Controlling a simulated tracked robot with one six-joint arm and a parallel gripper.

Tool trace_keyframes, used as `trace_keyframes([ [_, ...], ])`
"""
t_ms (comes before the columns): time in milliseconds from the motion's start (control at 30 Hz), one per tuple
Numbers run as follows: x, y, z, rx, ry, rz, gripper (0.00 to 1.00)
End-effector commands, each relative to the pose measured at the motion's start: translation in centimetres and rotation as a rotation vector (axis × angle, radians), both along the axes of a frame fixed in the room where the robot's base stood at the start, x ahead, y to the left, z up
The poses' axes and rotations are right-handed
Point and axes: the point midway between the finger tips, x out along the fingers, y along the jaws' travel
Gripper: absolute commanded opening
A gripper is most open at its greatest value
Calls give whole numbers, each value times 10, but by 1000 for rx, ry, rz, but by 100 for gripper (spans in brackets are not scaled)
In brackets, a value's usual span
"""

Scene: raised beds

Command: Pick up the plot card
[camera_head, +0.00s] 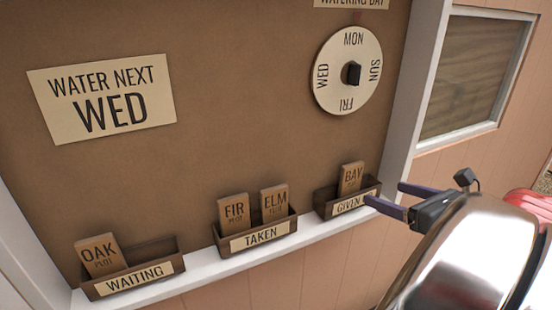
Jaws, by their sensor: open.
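Several wooden plot cards stand in three brown boxes on a white ledge. The OAK card (98,254) leans in the left side of the WAITING box (160,250). The FIR card (233,211) and the ELM card (274,203) stand in the TAKEN box (222,240). The BAY card (351,178) stands in the GIVEN box (326,203). My gripper (384,195) is open, its two dark fingers pointing left at the right end of the GIVEN box. The near finger overlaps that box's label in view; I cannot tell whether it touches. Nothing shows between the fingers.
A sign reading WATER NEXT WED (105,97) hangs on the brown board (230,100). A round day dial (340,45) with a black knob is at upper right. A white post (408,100) and a framed window (475,75) stand right of the board. The white ledge (195,267) has bare gaps between boxes.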

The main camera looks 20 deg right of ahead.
Motion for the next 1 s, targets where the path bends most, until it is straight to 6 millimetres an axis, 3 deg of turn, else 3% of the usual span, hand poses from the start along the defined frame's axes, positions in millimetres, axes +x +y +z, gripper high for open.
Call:
trace_keyframes([
  [600, 66, 2, -24, 1, 1, 2, 77],
  [1000, 73, 1, -26, -1, 1, -2, 77],
])
